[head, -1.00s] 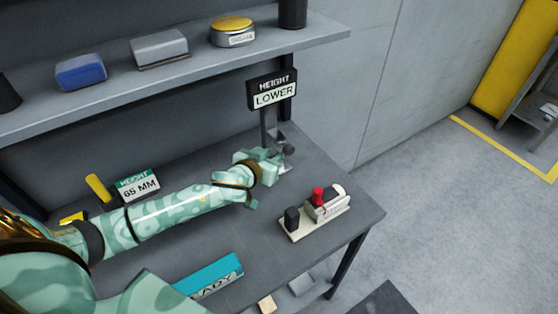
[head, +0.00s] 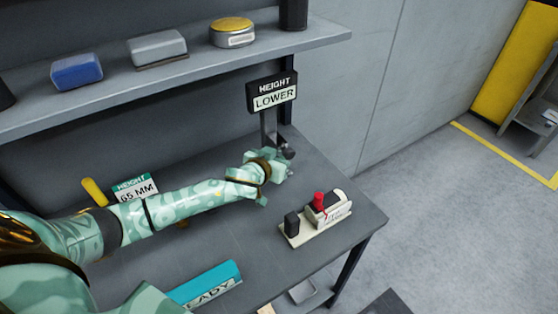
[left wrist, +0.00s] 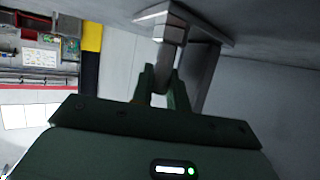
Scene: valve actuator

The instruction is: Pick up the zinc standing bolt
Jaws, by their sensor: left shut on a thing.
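I cannot tell whether the bolt is clear of the bench. My right gripper is not in view.
A black "HEIGHT LOWER" sign (head: 272,92) stands close behind the left gripper. A device with a red knob (head: 319,199) sits on a pale base to the right. A "65 MM" sign (head: 136,189) and a teal block (head: 207,286) are on the bench. A shelf (head: 200,72) runs above.

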